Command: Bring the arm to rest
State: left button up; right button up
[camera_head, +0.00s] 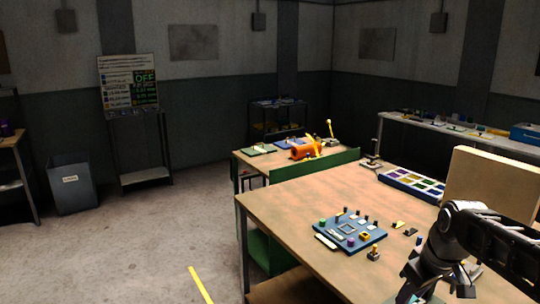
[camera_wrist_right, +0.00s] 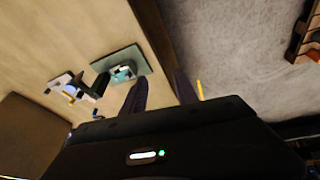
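My right arm comes in from the right edge in the head view, over the near right part of the wooden table (camera_head: 290,207). In the right wrist view my right gripper (camera_wrist_right: 160,90) has its two dark fingers spread apart, with nothing seen between them. A dark green plate with a teal piece (camera_wrist_right: 122,72) lies on the tabletop just left of the fingers, apart from them as far as I can tell. A blue board (camera_head: 335,228) with several small coloured pieces lies on the table left of the arm. My left gripper is not in view.
A tray with coloured compartments (camera_head: 398,179) and a tall beige panel (camera_head: 492,178) stand on the table's right side. A second table with an orange item (camera_head: 302,151) is behind. A grey bin (camera_head: 72,190) stands on the left. The floor (camera_head: 140,245) there is open.

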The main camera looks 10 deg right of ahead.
jog(key=w+a+f+m+t+y, duration=0.1)
jog(key=w+a+f, duration=0.35)
jog(key=f, duration=0.25)
jog(key=w+a+f+m+t+y, duration=0.1)
jog(key=w+a+f, duration=0.2)
jog(key=a+f, duration=0.3)
jog(key=s+a+f+m, duration=0.25)
jog(key=a+f, duration=0.45)
jog(key=f, duration=0.5)
jog(key=s+a+f+g, duration=0.1)
jog(key=s+a+f, duration=0.3)
jog(key=s, duration=0.4)
jog(key=s+a+f+g+y, duration=0.1)
jog(key=s+a+f+g, duration=0.1)
jog(key=s+a+f, duration=0.3)
jog(key=s+a+f+g+y, duration=0.1)
jog(key=s+a+f, duration=0.3)
jog(key=s+f, duration=0.4)
jog(key=s+g, duration=0.1)
jog(key=s, duration=0.2)
jog(key=shift+s+a, duration=0.35)
jog(key=shift+s, duration=0.05)
